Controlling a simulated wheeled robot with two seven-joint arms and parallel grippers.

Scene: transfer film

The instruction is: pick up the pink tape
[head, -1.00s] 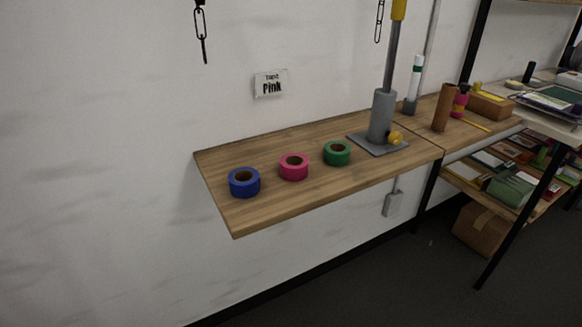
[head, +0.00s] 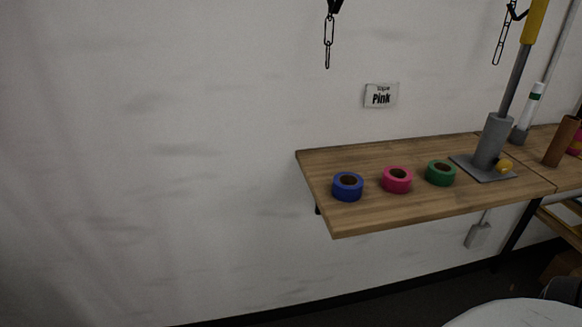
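The pink tape (head: 397,181) is a roll lying flat on the wooden wall shelf (head: 440,205). It lies between the blue tape (head: 348,187) on its left and the green tape (head: 441,174) on its right, apart from both. Neither of my grippers shows in the head view.
A grey post on a base plate (head: 491,145) stands right of the green tape, with a small yellow object (head: 504,166) on the plate. A brown cylinder (head: 561,141) stands further right. Chains (head: 328,42) hang above. A pale rounded surface (head: 520,314) shows at bottom right.

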